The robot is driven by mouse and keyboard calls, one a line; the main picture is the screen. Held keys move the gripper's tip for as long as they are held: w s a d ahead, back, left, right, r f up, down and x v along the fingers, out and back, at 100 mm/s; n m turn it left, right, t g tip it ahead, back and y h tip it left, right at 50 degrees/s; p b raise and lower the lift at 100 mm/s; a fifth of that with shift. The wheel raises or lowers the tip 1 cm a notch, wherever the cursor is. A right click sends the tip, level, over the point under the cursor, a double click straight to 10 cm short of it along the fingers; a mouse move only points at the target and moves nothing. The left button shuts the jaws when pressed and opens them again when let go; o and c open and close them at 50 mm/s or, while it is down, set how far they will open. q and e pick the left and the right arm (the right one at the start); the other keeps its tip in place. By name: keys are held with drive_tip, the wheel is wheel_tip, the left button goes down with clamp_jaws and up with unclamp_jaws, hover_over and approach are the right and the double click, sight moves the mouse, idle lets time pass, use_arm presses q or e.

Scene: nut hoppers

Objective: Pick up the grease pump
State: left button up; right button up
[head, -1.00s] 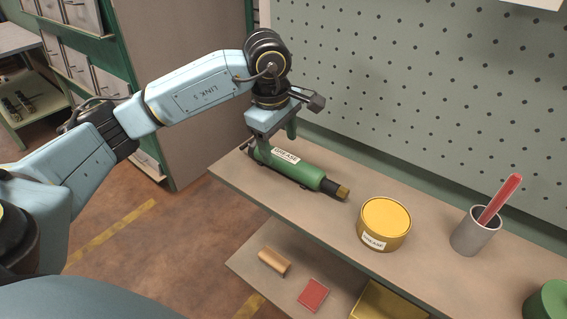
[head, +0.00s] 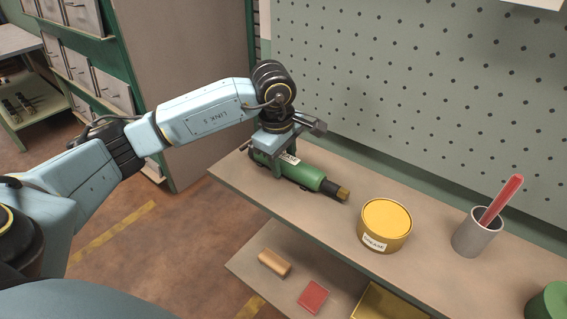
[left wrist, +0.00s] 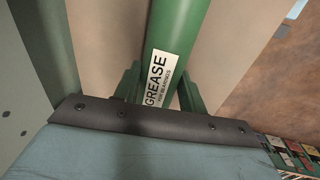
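The grease pump (head: 307,175) is a green cylinder with a white GREASE label, a dark collar and a brassy end. It lies on its side on the upper shelf; its labelled body also shows in the left wrist view (left wrist: 183,25). My left gripper (head: 276,167) is over it from above, one finger on each side of the body. In the left wrist view the fingers (left wrist: 161,88) stand apart, very close to the pump's sides; I see no clear grip. The far finger is hidden in the head view. My right gripper is not in view.
On the upper shelf (head: 330,223) stand a yellow grease tin (head: 385,222), a grey cup (head: 475,236) with a red stick, and a green object (head: 548,302). The lower shelf holds a wooden block (head: 274,262) and a red block (head: 313,296). A pegboard (head: 430,100) rises behind.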

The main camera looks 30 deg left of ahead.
sight(283, 156)
use_arm(q)
drive_tip(key=shift+r, duration=0.1)
clamp_jaws()
wheel_tip(283, 156, up, 9)
drive_tip(key=shift+f+p, duration=0.1)
drive_tip(key=shift+p, duration=0.35)
drive_tip(key=shift+r, duration=0.55)
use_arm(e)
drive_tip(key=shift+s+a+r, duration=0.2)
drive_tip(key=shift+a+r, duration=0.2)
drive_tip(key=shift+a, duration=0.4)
